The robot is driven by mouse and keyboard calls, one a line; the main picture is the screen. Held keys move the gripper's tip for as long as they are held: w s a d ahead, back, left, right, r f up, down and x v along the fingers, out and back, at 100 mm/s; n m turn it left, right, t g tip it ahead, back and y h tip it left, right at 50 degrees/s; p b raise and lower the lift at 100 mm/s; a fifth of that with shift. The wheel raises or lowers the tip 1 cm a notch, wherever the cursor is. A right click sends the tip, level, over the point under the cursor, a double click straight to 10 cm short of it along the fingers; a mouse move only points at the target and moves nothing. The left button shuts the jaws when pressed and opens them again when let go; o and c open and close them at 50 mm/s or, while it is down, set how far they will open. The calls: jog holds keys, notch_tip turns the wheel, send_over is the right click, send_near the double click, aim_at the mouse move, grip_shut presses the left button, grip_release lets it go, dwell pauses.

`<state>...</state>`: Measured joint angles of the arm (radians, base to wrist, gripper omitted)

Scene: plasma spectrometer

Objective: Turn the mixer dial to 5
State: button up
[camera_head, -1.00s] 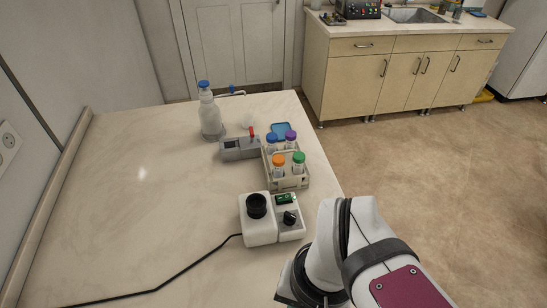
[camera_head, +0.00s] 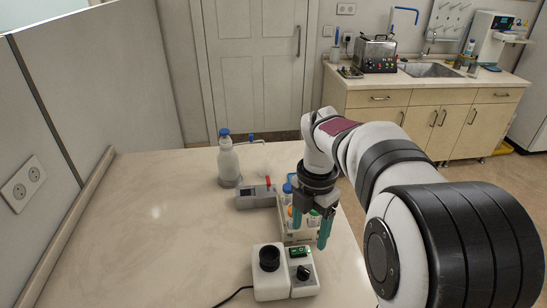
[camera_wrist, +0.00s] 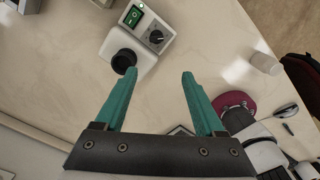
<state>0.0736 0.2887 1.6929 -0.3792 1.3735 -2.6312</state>
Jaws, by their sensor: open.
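The mixer is a white box (camera_head: 268,290) with a black round cup (camera_head: 269,258) on its left part. Its right part carries a green rocker switch (camera_head: 299,252) and a black dial (camera_head: 303,272). In the wrist view the dial (camera_wrist: 156,37) and switch (camera_wrist: 133,16) lie beyond my fingertips; a pale scale rings the dial, but its numbers are too small to read. My gripper (camera_head: 311,232) has teal fingers, open and empty, pointing down over the area behind the mixer, apart from the dial. In the wrist view my gripper (camera_wrist: 160,75) has bare table between its fingers.
A rack (camera_head: 285,232) with several capped tubes stands behind the mixer, partly hidden by my gripper. A grey device (camera_head: 252,199) and a blue-capped bottle (camera_head: 228,164) stand farther back. The table's left side (camera_head: 160,240) is clear, except for the mixer's black cable (camera_head: 232,297).

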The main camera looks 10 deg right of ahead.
aim_at(304, 269)
jog(key=f, duration=0.5)
jog(key=w+f+n, duration=0.1)
jog(key=f, duration=0.5)
jog(key=f+n, duration=0.1)
jog(key=f, duration=0.4)
jog(key=shift+w+d+f, duration=0.25)
jog(key=shift+w, duration=0.05)
grip_shut()
